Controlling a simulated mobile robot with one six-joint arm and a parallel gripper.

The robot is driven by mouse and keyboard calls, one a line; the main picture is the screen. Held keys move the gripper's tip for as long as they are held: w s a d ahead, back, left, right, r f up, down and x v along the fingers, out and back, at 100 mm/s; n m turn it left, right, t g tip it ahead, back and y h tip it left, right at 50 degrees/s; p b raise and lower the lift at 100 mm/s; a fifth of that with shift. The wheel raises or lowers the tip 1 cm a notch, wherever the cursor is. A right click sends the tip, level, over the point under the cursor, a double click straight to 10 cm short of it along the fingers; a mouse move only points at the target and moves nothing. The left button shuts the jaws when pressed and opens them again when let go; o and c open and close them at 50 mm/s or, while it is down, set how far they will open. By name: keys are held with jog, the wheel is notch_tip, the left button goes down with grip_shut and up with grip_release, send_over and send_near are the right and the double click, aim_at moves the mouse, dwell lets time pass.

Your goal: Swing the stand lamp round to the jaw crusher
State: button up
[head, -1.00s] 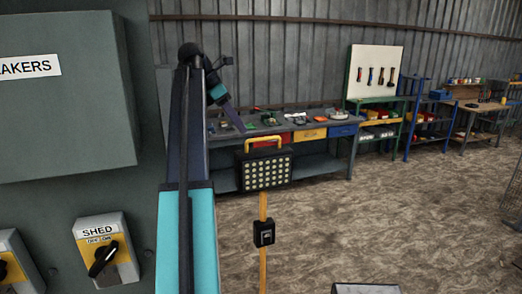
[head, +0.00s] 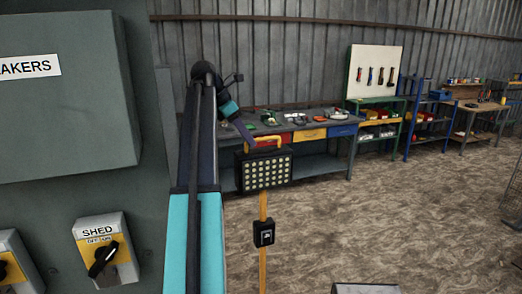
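The stand lamp (head: 264,170) stands in the middle of the head view. Its dark square head with rows of pale LEDs faces me. It has a yellow handle on top, a yellow pole and a small black switch box (head: 264,233) on the pole. My arm rises left of the lamp, and its end part slants down to the right near the lamp's handle. My gripper is too small and dark to make out, and I cannot tell whether anything touches the handle. The jaw crusher is not recognisable in this view.
A grey panel with a SHED rotary switch (head: 104,260) stands close on the left. Behind the lamp is a workbench (head: 340,131) with coloured drawers, then a tool board (head: 374,62) and shelves. The brown floor (head: 400,220) right of the lamp is open. A grey object's edge (head: 366,288) shows at the bottom.

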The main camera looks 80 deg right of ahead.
aim_at(254, 156)
jog(key=shift+s+a+n+t+h, duration=0.3)
jog(key=shift+a+n+t+h, duration=0.15)
jog(key=shift+n, duration=0.75)
jog(key=shift+a, duration=0.1)
jog(key=shift+s+a+f+n+h, duration=0.1)
jog(key=shift+s+a+n+h, duration=0.2)
jog(key=shift+n, duration=0.4)
jog(key=shift+s+a+n+t, duration=0.1)
jog(key=shift+n+t, duration=0.25)
jog(key=shift+n, duration=0.15)
jog(key=shift+s+a+h, duration=0.1)
jog(key=shift+h, duration=0.15)
jog(key=shift+s+a+n+t+h, duration=0.2)
jog(key=shift+n+t, duration=0.1)
jog(key=shift+n, duration=0.3)
jog(key=shift+s+a+n+t+h, duration=0.15)
jog(key=shift+n+t, duration=0.15)
jog(key=shift+n, duration=0.3)
jog(key=shift+d, duration=0.15)
jog(key=shift+s, duration=0.1)
